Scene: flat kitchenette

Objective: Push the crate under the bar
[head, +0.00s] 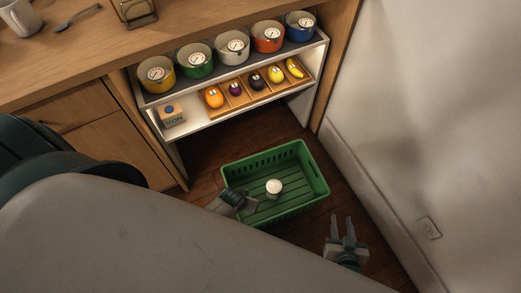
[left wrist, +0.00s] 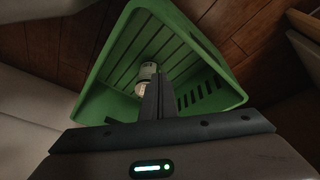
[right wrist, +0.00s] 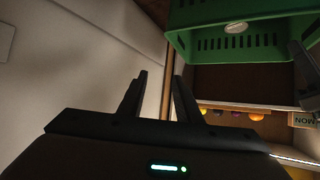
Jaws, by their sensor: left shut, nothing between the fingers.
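The green slatted crate (head: 318,186) stands on the wooden floor in front of the bar (head: 200,122), a white shelf unit with open floor below its lower shelf. The crate is not under it. A small white-topped cylinder (head: 274,187) sits in the crate; it also shows in the left wrist view (left wrist: 148,70). My left gripper (head: 250,204) is shut and empty at the crate's near left side; whether it touches the wall is unclear. My right gripper (head: 342,220) is open and empty, apart from the crate at its near right. The crate's near left corner is partly hidden by my arm.
Several coloured pots (head: 232,47) with dials stand on the upper shelf. The lower shelf holds a wooden tray (head: 222,107) of fruit-like items and a small box (head: 171,115). A wooden cabinet (head: 100,140) stands left; a pale wall (head: 410,120) bounds the right.

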